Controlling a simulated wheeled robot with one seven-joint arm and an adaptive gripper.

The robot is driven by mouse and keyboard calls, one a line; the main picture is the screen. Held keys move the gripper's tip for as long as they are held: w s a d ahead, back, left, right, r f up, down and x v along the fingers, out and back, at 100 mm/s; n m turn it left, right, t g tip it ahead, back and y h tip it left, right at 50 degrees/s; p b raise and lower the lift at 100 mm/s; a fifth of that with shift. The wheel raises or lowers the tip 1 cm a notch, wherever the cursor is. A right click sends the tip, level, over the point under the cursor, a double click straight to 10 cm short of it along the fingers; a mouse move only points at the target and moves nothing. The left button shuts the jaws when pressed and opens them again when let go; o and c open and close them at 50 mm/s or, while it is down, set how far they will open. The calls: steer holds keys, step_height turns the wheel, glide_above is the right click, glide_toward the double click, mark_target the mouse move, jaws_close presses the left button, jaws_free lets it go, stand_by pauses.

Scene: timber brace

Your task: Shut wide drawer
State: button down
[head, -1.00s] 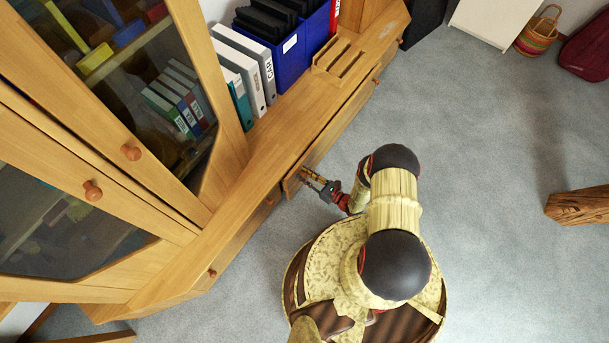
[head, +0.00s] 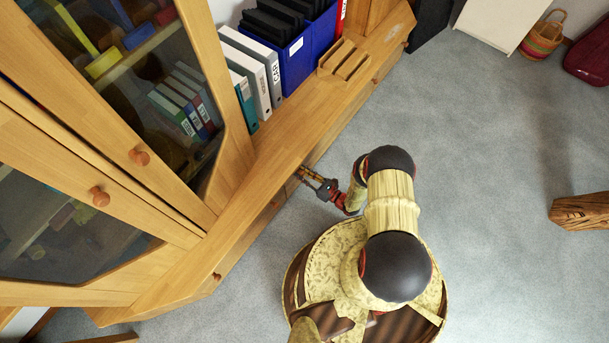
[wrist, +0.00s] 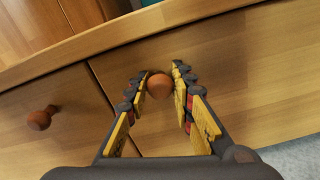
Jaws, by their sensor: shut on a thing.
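The wide drawer has a plain wooden front (wrist: 245,65) below the cabinet's top ledge and looks flush, or nearly so, with the drawer to its left. Its round reddish-brown knob (wrist: 159,87) sits between the two fingers of my gripper (wrist: 160,77) in the wrist view. The fingers are closed on the knob from both sides. In the head view my gripper (head: 302,172) is at the cabinet's front edge, and the ledge hides most of the drawer front there.
A neighbouring drawer with its own knob (wrist: 41,119) lies to the left. Binders (head: 252,75), blue boxes (head: 290,65) and a wooden holder (head: 344,62) stand on the ledge (head: 275,150). Open grey carpet (head: 480,170) lies right of me. A timber piece (head: 582,211) is at the far right.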

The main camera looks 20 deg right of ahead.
steer(key=shift+w, duration=0.2)
steer(key=c, duration=1.6)
jaws_free()
steer(key=shift+a, duration=0.1)
steer(key=shift+o, duration=0.2)
steer(key=v, duration=1.2)
